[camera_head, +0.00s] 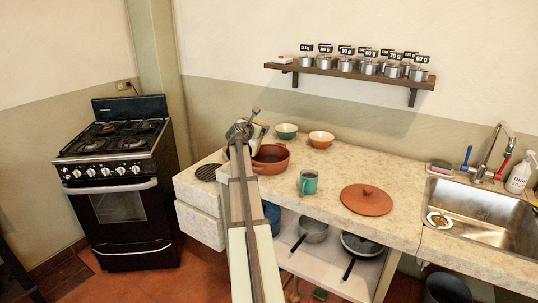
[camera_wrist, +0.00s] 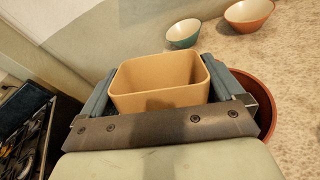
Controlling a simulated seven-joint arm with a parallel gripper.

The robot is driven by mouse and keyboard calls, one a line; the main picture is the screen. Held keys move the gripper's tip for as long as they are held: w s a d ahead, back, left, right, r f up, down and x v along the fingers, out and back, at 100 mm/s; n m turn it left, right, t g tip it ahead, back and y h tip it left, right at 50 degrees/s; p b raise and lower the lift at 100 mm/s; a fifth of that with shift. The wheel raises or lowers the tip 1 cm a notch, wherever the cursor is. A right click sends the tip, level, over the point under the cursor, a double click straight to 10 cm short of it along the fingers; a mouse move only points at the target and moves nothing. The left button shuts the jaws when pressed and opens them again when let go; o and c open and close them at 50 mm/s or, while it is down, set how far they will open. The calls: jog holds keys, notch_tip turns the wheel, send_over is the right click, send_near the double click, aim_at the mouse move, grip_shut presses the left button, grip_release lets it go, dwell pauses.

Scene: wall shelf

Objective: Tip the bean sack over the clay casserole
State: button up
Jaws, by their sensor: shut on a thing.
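My gripper (camera_head: 246,130) is shut on a tan, open-topped, box-shaped container, which I take to be the bean sack (camera_head: 259,134). In the wrist view the sack (camera_wrist: 158,97) sits between the two fingers of my gripper (camera_wrist: 160,88), with its mouth showing; I see no beans in the visible part of its inside. The clay casserole (camera_head: 276,166) stands open on the counter, with the sack at or above its left back side. My arm hides part of it. In the wrist view the casserole (camera_wrist: 268,98) shows behind the right finger. Its contents are not clear.
A green bowl (camera_head: 286,131) and an orange bowl (camera_head: 321,139) stand behind the casserole. A teal mug (camera_head: 308,183) and a clay lid (camera_head: 367,200) are to its right. A black trivet (camera_head: 207,172) lies left. A shelf (camera_head: 350,75) with several tins hangs above.

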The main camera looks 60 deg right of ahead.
jog(key=shift+s+d+r+m+y, duration=0.2)
jog(key=shift+r+m+y, duration=0.15)
jog(key=shift+m+y, duration=0.3)
jog(key=shift+s+d+r+m+y, duration=0.1)
jog(key=shift+d+r+m+y, duration=0.15)
jog(key=shift+m+y, duration=0.35)
jog(key=shift+s+d+f+m+t+y, duration=0.1)
jog(key=shift+f+m+t+y, duration=0.3)
jog(key=shift+f, duration=0.35)
jog(key=shift+s+d+f+m+t+y, duration=0.1)
jog(key=shift+f+m+t+y, duration=0.2)
jog(key=shift+f+y, duration=0.35)
jog(key=shift+f, duration=0.15)
jog(key=shift+s+d+f+m+y+p, duration=0.1)
jog(key=shift+d+f+m+y+p, duration=0.1)
jog(key=shift+f+m+y+p, duration=0.3)
dwell(0.9)
jog(key=shift+s+d+f+m+t+y+p, duration=0.1)
jog(key=shift+f+m+t+y+p, duration=0.15)
jog(key=shift+f, duration=0.35)
jog(key=shift+s+d+f+m+t+y+p, duration=0.15)
jog(key=shift+f+m+t+y, duration=0.15)
jog(key=shift+f, duration=0.3)
dwell(1.2)
jog(key=shift+s+d+f, duration=0.1)
jog(key=shift+d+f, duration=0.05)
jog(key=shift+f, duration=0.2)
dwell(1.0)
